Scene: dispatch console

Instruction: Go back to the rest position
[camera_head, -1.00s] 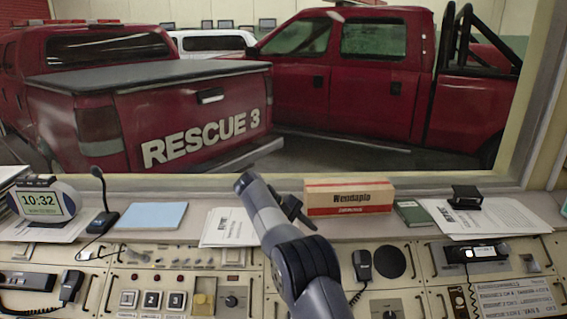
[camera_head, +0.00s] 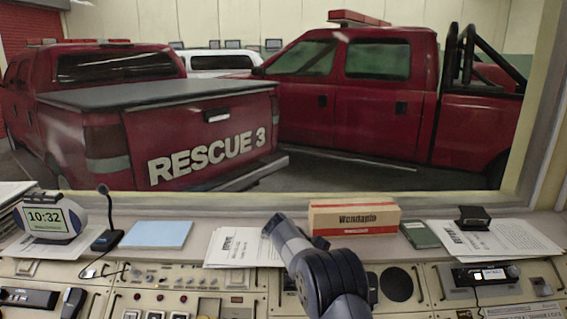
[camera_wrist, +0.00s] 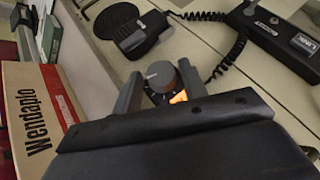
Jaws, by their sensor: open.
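My gripper (camera_wrist: 160,88) shows in the wrist view with its two fingers apart and nothing between them. Beyond the fingers is a round grey knob (camera_wrist: 160,75) with a lit orange patch beside it; I cannot tell the exact distance. In the head view my arm rises from the bottom middle and bends low over the console, and it mostly hides the gripper. The box marked Wendaplo (camera_head: 353,217) stands on the ledge just right of the arm's bend. It also shows at the left of the wrist view (camera_wrist: 42,118).
A handset with a coiled cord (camera_wrist: 143,35) lies beside a round speaker grille (camera_head: 396,284). Papers (camera_head: 240,247), a blue pad (camera_head: 158,234), a clock (camera_head: 46,219), a desk microphone (camera_head: 106,238) and a green notebook (camera_head: 420,235) line the ledge. A window stands behind.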

